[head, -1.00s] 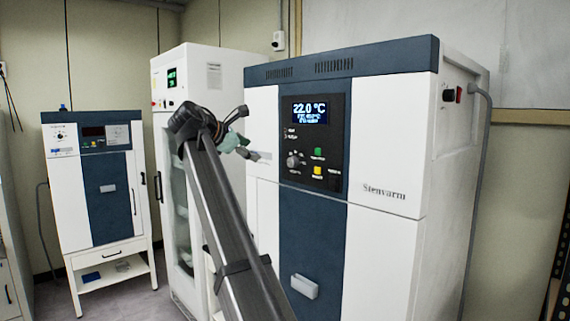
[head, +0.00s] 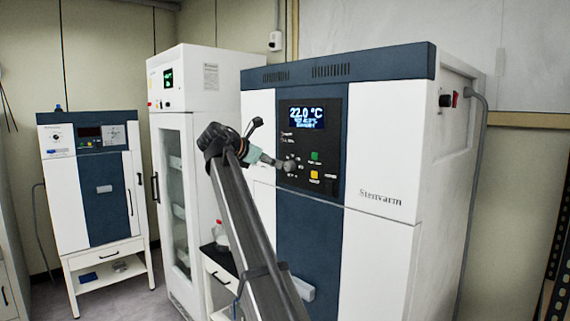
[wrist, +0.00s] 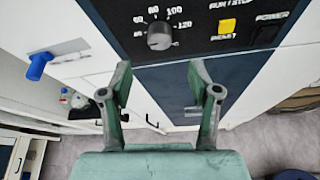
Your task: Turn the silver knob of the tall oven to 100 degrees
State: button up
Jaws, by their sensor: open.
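The tall oven (head: 392,235) marked Stenvarm stands at the right in the head view, its display reading 22.0 °C. Its silver knob (head: 291,165) is on the dark panel below the display. In the wrist view the knob (wrist: 160,36) is at the top, ringed by numbers including 60, 80, 100 and 120. I cannot tell where its pointer stands. My gripper (head: 274,162) is close to the knob's left side in the head view. In the wrist view my gripper (wrist: 160,68) is open and empty, its two fingers spread below the knob, apart from it.
A yellow button (wrist: 228,27) and a black power switch (wrist: 268,32) are right of the knob. A green button (head: 315,157) is also on the panel. A glass-door cabinet (head: 175,190) and a smaller oven (head: 105,205) stand left. A blue part (wrist: 38,67) shows at left.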

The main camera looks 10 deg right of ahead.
aim_at(287, 166)
jog(key=p+x, duration=0.1)
jog(key=x, duration=0.7)
jog(key=shift+p, duration=0.4)
jog(key=c, duration=1.2)
